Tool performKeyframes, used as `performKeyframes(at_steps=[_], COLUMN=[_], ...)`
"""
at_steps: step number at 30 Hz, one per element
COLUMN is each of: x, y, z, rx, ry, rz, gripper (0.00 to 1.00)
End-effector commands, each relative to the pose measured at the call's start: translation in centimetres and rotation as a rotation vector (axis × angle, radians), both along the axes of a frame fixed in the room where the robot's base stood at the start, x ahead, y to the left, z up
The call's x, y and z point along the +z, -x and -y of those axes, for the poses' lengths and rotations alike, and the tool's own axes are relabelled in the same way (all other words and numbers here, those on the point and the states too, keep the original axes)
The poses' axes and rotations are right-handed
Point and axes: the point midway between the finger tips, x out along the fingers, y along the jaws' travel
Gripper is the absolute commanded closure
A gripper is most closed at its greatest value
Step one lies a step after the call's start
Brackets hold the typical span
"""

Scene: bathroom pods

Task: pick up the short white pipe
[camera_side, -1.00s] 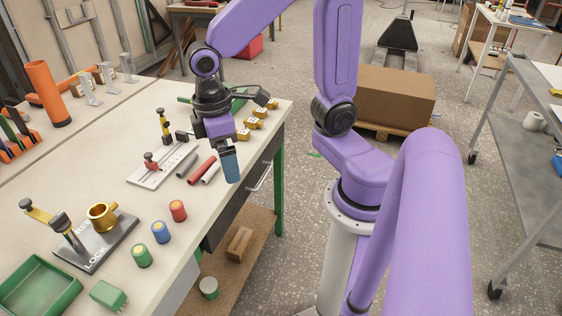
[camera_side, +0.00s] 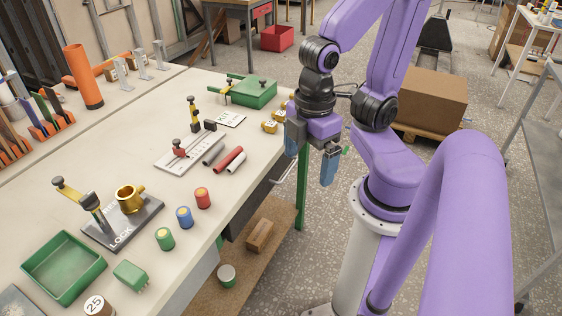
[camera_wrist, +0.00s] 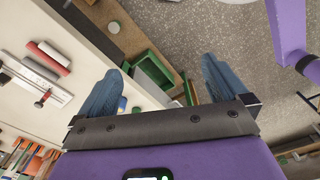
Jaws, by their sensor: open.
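The short white pipe (camera_side: 237,163) lies on the bench near its right edge, beside a longer red pipe (camera_side: 229,157) and a dark grey pipe (camera_side: 214,154). In the wrist view the white pipe (camera_wrist: 55,52) is at the upper left, next to the red pipe (camera_wrist: 47,58). My gripper (camera_side: 310,156) is open and empty, to the right of the pipes and past the bench edge. Its blue fingers stand wide apart in the wrist view (camera_wrist: 160,68), and the pipes are outside the gap between them.
Left of the pipes is a white plate (camera_side: 178,152) with a red-handled clamp. Red, blue and green cylinders (camera_side: 184,217) stand nearer the front. A green box (camera_side: 252,92) and yellow blocks (camera_side: 270,126) are behind. A lower shelf (camera_side: 262,255) holds a brown block.

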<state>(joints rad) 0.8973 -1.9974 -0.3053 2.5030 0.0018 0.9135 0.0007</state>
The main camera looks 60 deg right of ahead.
Motion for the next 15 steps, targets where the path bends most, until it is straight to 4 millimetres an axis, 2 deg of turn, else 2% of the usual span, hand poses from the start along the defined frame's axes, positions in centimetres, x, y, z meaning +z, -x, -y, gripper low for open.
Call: performKeyframes(at_steps=[5,8,15], x=[0.0,0.1,0.3], y=[-0.4,-1.5,-7.1], z=[-0.1,-0.3,-0.4], rx=[-0.013,-0.058,-0.268], ry=[0.001,0.002,0.008], rz=[-0.001,-0.001,-0.005], gripper=[0.0,0.0,0.0])
